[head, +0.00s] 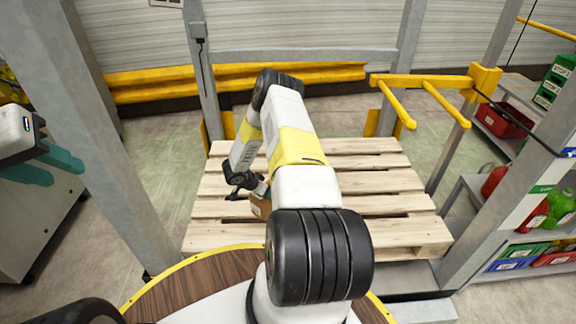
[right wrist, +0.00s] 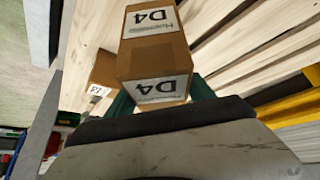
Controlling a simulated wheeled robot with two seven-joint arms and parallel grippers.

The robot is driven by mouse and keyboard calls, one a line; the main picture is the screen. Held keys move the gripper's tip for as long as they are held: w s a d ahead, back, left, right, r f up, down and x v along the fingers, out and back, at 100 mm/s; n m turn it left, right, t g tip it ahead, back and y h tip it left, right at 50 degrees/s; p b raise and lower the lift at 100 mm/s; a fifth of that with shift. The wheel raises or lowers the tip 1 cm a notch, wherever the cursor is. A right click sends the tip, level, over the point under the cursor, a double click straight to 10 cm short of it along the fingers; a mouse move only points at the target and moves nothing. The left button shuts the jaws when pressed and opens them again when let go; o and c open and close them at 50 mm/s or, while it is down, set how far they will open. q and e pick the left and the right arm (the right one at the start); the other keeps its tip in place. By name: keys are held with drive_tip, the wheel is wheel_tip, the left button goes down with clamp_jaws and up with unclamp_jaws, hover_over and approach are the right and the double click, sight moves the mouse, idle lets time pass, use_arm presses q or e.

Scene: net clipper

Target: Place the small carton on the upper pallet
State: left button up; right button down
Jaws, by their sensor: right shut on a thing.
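A brown carton (right wrist: 152,62) with white D4 labels is held between the green fingers of my right gripper (right wrist: 160,95) in the right wrist view. The wooden pallet's slats (right wrist: 225,30) show behind it. In the head view my right arm reaches over the pallet (head: 385,180) and hides most of its gripper. A bit of brown carton (head: 261,207) shows beside the arm there. Whether the carton touches the slats is unclear. My left gripper (head: 48,168) is at the left edge, away from the pallet, its green fingers apart and empty.
A second, smaller labelled carton (right wrist: 103,72) shows left of the held one; its support is unclear. Yellow rails (head: 425,85) and grey posts (head: 85,120) flank the pallet. Shelves with bins (head: 515,258) stand at right. The visible slats right of my arm are bare.

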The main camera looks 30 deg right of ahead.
drive_tip(key=shift+d+f, duration=0.15)
drive_tip(key=shift+f, duration=4.9)
drive_tip(key=shift+f, duration=0.1)
drive_tip(key=shift+c, duration=1.8)
unclamp_jaws()
drive_tip(key=shift+f, duration=0.1)
